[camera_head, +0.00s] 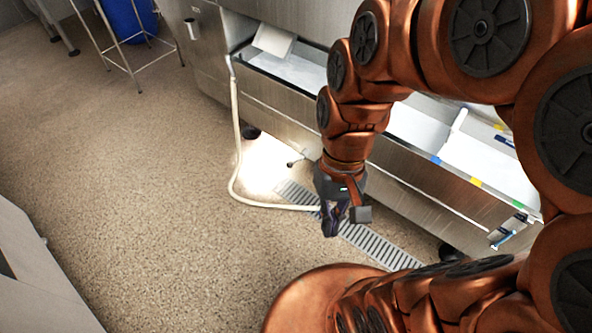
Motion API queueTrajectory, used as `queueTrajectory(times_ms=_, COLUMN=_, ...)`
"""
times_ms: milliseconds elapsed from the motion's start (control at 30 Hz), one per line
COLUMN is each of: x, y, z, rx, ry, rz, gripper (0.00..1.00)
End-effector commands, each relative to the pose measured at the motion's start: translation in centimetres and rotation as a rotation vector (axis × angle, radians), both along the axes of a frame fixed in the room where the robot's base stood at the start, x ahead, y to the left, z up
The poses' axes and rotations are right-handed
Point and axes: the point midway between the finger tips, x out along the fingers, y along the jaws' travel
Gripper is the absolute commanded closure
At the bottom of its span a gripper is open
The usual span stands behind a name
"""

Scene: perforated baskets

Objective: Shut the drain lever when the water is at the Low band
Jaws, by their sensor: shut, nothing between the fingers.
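A long steel trough (290,122) runs diagonally from the upper middle to the right. A short rod with a dark knob (291,164) sticks out low at its front, left of my gripper; it may be the drain lever. A small blue and pale fitting (506,239) sits at the trough's right end; I cannot tell what it is. No readable level scale or Low band shows, and the water height cannot be told. My gripper (331,230) is shut and empty, pointing down in front of the trough, apart from the knob and the fitting.
A pale hose (235,140) hangs from the trough's left end and curves along the floor behind my gripper. A floor drain grate (375,245) lies below. Coloured tags (475,182) mark the trough's rim. A rack with a blue container (128,18) stands upper left.

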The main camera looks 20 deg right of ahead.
Motion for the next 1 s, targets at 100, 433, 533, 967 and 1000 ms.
queueTrajectory(times_ms=100, x=2.4, y=2.4, z=-2.1, rx=0.087, ry=0.040, rz=-0.082, gripper=1.00)
queueTrajectory(times_ms=433, x=9.7, y=8.0, z=-6.0, rx=0.316, ry=0.150, rz=-0.347, gripper=1.00)
queueTrajectory(times_ms=533, x=12.2, y=9.3, z=-7.3, rx=0.382, ry=0.190, rz=-0.438, gripper=1.00)
queueTrajectory(times_ms=967, x=24.2, y=10.8, z=-14.4, rx=0.617, ry=0.373, rz=-0.894, gripper=1.00)
queueTrajectory(times_ms=1000, x=25.4, y=10.6, z=-15.2, rx=0.635, ry=0.389, rz=-0.939, gripper=1.00)
